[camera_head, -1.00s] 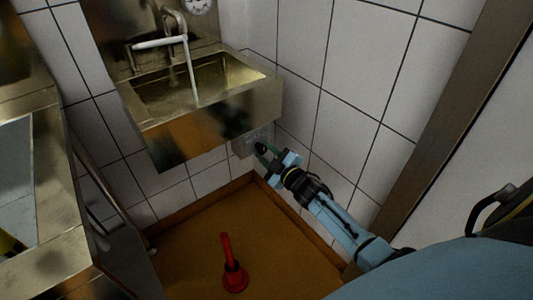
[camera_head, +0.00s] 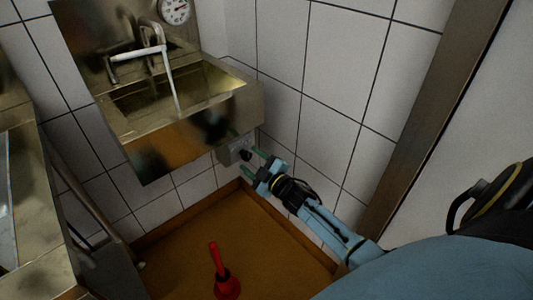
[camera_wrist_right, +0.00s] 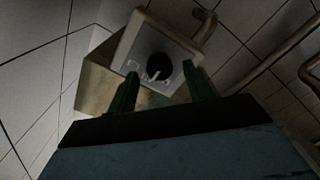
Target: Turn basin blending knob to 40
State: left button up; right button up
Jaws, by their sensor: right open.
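The blending knob (camera_head: 246,155) is a small black round knob on a grey box (camera_head: 228,155) under the right end of the basin (camera_head: 190,115). In the right wrist view the knob (camera_wrist_right: 160,67) sits on the pale face of the box (camera_wrist_right: 133,50), with light markings below it that are too blurred to read. My right gripper (camera_head: 253,163) is open, its two green fingers pointing at the box. In the wrist view the fingertips (camera_wrist_right: 162,78) stand either side of the knob, apparently short of it. A round dial (camera_head: 175,10) is above the basin. My left gripper is out of view.
A white swivel tap (camera_head: 160,55) hangs over the basin. A red plunger (camera_head: 226,283) stands on the brown floor (camera_head: 190,250). A metal counter (camera_head: 25,235) is at the left. Tiled wall (camera_head: 330,60) is close on the right. Pipes (camera_wrist_right: 280,45) run beside the box.

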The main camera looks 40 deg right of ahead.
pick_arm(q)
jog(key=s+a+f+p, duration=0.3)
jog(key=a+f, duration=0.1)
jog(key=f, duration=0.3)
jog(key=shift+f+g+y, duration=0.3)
pick_arm(e)
jog(key=s+d, duration=0.1)
jog(key=s, duration=1.1)
jog(key=shift+s, duration=0.3)
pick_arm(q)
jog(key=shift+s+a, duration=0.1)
